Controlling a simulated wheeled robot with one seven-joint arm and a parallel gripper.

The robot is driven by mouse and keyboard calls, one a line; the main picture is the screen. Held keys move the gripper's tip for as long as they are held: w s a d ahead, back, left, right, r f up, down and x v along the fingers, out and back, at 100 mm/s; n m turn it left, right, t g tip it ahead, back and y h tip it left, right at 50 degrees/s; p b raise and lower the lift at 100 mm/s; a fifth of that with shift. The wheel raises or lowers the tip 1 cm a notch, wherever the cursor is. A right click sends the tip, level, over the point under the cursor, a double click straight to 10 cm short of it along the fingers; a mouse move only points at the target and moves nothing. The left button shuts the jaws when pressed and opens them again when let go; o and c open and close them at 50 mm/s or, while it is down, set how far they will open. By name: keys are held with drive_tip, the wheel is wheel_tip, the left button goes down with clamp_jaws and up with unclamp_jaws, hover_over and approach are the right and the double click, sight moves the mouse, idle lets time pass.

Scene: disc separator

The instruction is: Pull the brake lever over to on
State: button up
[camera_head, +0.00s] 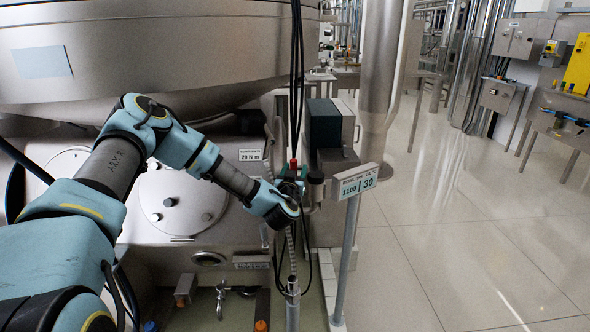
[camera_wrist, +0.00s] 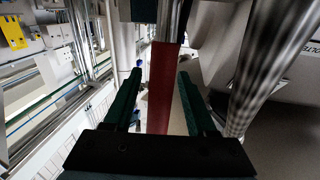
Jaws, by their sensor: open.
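The brake lever shows in the wrist view as a red grip (camera_wrist: 164,85) on a steel rod (camera_wrist: 172,20). My gripper (camera_wrist: 160,76) is open, with one green finger on each side of the red grip. I cannot tell whether either finger touches it. In the head view my gripper (camera_head: 291,186) is beside the machine frame, near the lever's red end (camera_head: 293,164). My wrist and gripper hide most of the lever there, and its on and off marks cannot be made out.
A large steel separator (camera_head: 150,60) fills the left and back. A display sign (camera_head: 358,181) on a post stands just right of my gripper, near a thick vertical pipe (camera_head: 382,80). Black cables (camera_head: 296,80) hang close behind. The tiled floor (camera_head: 450,240) at right is clear.

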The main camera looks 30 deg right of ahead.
clamp_jaws()
idle(0.4)
idle(1.0)
